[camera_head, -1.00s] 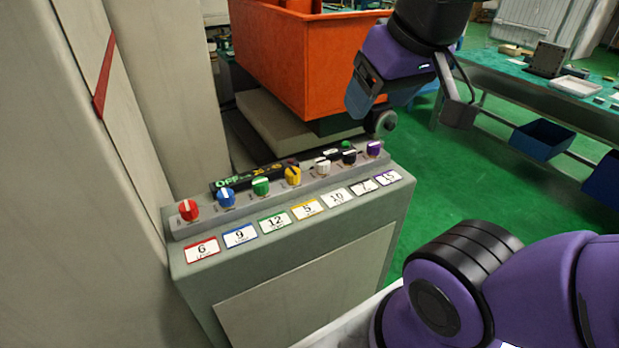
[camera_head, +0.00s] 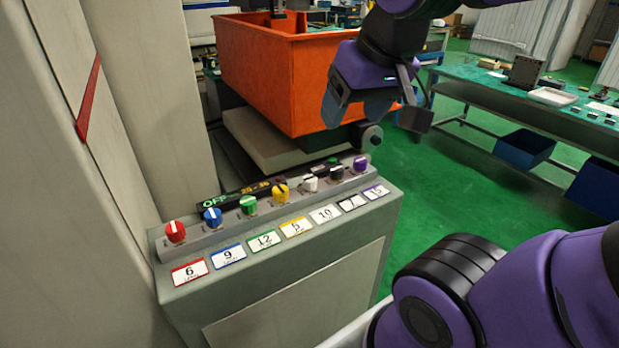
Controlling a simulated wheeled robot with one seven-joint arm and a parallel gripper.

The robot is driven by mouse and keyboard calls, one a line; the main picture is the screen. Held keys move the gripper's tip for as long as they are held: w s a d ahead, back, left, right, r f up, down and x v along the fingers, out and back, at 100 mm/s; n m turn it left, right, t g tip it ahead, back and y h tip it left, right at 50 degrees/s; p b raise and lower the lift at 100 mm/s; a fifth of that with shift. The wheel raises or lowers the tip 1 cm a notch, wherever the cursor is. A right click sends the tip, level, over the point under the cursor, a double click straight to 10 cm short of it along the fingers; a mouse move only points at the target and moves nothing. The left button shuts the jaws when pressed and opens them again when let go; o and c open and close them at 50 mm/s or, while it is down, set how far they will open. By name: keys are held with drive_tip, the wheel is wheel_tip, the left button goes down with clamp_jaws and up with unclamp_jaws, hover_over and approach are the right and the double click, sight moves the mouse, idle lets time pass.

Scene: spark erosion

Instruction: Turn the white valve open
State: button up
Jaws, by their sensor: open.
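The white valve (camera_head: 310,183) is a small round knob with a pale raised grip. It sits in a sloped row of coloured knobs on a grey panel (camera_head: 292,285), between the yellow knob (camera_head: 280,192) and the black knob (camera_head: 337,174). A label reading 10 (camera_head: 324,214) lies in front of it. My gripper (camera_head: 376,112) is above and to the right of the white valve, well apart from it. Its jaws are open, with nothing seen between them. The white valve is in full view.
Red (camera_head: 175,232), blue (camera_head: 212,217), green (camera_head: 248,204) and purple (camera_head: 360,164) knobs share the row. A dark display (camera_head: 240,194) stands behind. An orange bin (camera_head: 262,75) is behind the panel, and a tall grey cabinet (camera_head: 70,200) at left.

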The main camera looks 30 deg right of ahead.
drive_tip(key=w+d+f+m+g, duration=0.1)
drive_tip(key=w+f+m, duration=0.25)
drive_tip(key=w, duration=0.25)
drive_tip(key=w+d+f+m+g, duration=0.1)
drive_tip(key=w+d+f+m, duration=0.1)
drive_tip(key=w+m, duration=0.35)
drive_tip(key=m+g, duration=0.3)
drive_tip(key=m, duration=0.3)
approach(309, 178)
wheel_tip(309, 178, down, 9)
drive_tip(key=shift+s+a+f, duration=0.15)
drive_tip(key=shift+s+f, duration=0.05)
drive_tip(key=shift+f, duration=0.05)
drive_tip(key=c, duration=0.9)
